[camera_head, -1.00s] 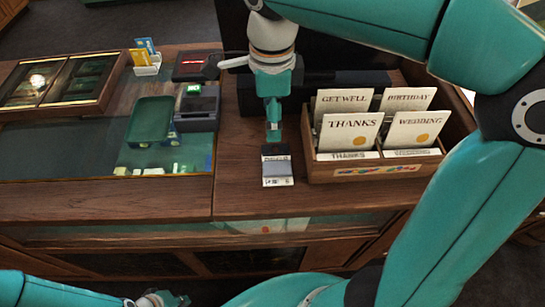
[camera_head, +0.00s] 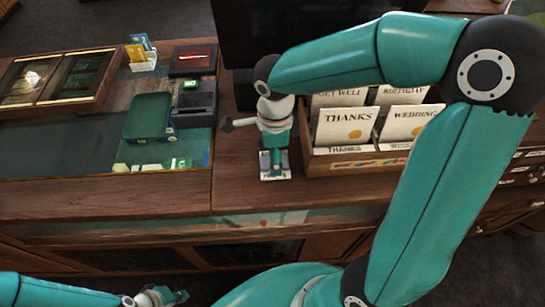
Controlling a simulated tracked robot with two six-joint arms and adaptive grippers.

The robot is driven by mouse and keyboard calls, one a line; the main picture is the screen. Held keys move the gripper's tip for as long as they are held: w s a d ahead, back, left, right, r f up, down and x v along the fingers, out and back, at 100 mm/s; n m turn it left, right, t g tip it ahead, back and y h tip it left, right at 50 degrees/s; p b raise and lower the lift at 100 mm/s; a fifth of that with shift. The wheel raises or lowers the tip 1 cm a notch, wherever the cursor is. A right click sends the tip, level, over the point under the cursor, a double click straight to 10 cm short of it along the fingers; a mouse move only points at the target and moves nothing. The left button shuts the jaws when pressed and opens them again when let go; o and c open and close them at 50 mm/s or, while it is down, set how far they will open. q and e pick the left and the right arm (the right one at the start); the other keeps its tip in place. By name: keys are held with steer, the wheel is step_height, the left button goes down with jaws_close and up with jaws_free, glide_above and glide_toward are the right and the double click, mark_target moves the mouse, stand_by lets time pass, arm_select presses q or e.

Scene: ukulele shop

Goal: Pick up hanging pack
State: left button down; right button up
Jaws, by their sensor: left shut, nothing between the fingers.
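The hanging pack (camera_head: 275,177), small with a pale lower edge and a dark upper part, lies on the wooden counter just left of the card box. My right gripper (camera_head: 274,160) is right over it, pointing down, and covers most of it. Its fingers are largely hidden by its own body, so I cannot tell whether they touch or hold the pack. My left gripper (camera_head: 178,297) is low at the bottom left edge, in front of the counter and far from the pack, shut and empty.
A wooden box of greeting cards (camera_head: 357,162) stands close right of the pack. To the left are a dark card terminal (camera_head: 195,103), a green tray (camera_head: 148,118) and a small card holder (camera_head: 142,63). The counter's front strip (camera_head: 250,200) is clear.

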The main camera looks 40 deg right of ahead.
steer(key=shift+f, duration=0.85)
steer(key=c, duration=1.1)
steer(key=shift+r, duration=0.1)
steer(key=shift+r, duration=0.45)
step_height(320, 180, up, 19)
